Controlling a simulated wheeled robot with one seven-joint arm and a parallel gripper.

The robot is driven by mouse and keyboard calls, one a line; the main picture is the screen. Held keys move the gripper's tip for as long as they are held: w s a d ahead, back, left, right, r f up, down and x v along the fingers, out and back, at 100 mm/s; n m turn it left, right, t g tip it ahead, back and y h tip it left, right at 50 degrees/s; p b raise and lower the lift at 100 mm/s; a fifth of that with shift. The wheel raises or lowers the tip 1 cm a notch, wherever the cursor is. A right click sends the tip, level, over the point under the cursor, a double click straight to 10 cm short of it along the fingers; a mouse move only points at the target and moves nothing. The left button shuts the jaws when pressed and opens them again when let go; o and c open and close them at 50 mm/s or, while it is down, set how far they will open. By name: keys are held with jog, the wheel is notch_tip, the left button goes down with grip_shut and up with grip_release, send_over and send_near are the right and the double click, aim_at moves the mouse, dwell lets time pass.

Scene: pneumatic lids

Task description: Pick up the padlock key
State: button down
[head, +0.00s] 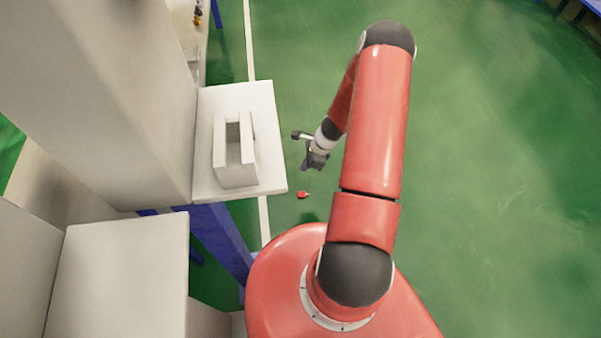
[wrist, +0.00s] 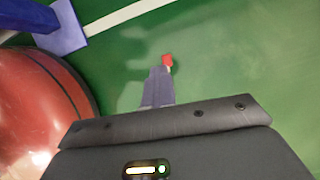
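A white tabletop (head: 262,100) on blue legs (head: 221,236) stands left of my gripper, bearing a white slotted block (head: 235,173). Tall white boxes fill the left side. A white line (head: 249,40) runs along the floor. The green floor to the right is clear.

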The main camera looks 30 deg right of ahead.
jog(key=shift+c, duration=2.2)
grip_release()
jog(key=shift+d, duration=0.1)
